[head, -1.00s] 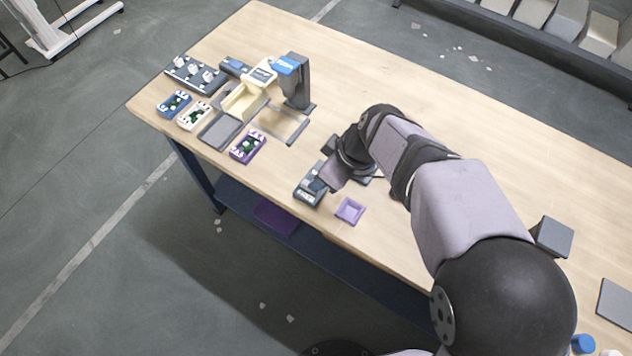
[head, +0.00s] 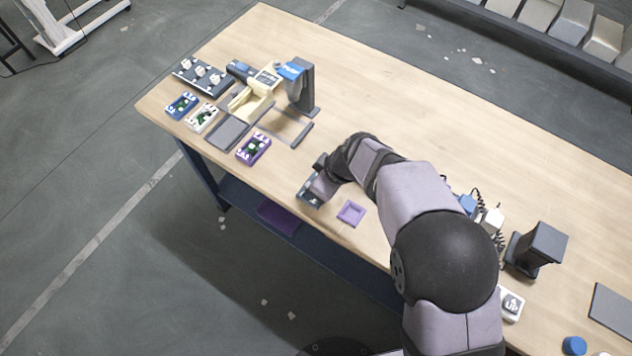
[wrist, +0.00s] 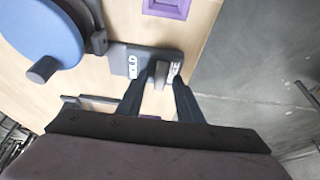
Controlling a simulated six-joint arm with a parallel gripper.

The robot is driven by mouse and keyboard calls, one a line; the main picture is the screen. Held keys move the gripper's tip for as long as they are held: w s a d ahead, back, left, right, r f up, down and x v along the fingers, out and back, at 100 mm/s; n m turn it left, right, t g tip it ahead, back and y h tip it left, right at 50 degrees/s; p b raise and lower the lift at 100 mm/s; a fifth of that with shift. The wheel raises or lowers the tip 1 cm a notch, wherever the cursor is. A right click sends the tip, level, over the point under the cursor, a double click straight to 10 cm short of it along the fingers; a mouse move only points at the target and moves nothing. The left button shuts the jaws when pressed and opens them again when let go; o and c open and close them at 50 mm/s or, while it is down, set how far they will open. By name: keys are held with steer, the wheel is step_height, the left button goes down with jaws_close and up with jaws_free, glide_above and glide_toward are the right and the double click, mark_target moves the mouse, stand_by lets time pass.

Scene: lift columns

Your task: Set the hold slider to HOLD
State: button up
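The hold slider is a small dark grey box (head: 307,194) near the table's front edge, partly hidden under my arm in the head view. In the wrist view the slider box (wrist: 120,60) has a white label at each end and a grey knob (wrist: 160,75) standing between them, nearer the right label. The label lettering is too small to read surely. My gripper (wrist: 164,76) is over the box, with its two dark fingers apart and one on either side of the knob. A gap shows beside the right finger; firm contact is not visible.
A purple tray (head: 351,213) lies right of the slider box. A purple switch box (head: 253,149) and a grey column (head: 303,88) stand to the left. A large blue disc (wrist: 40,35) is at upper left in the wrist view. The table's front edge is close.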

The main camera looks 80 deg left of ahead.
jaws_close()
steer(key=shift+w+a+f+b, duration=0.15)
steer(key=shift+w+a+b, duration=0.9)
steer(key=shift+b, duration=0.15)
steer(key=shift+r, duration=0.2)
jaws_free()
steer(key=shift+w, duration=0.15)
steer(key=b+v, duration=0.2)
steer(key=v, duration=0.5)
steer(key=shift+b, duration=0.35)
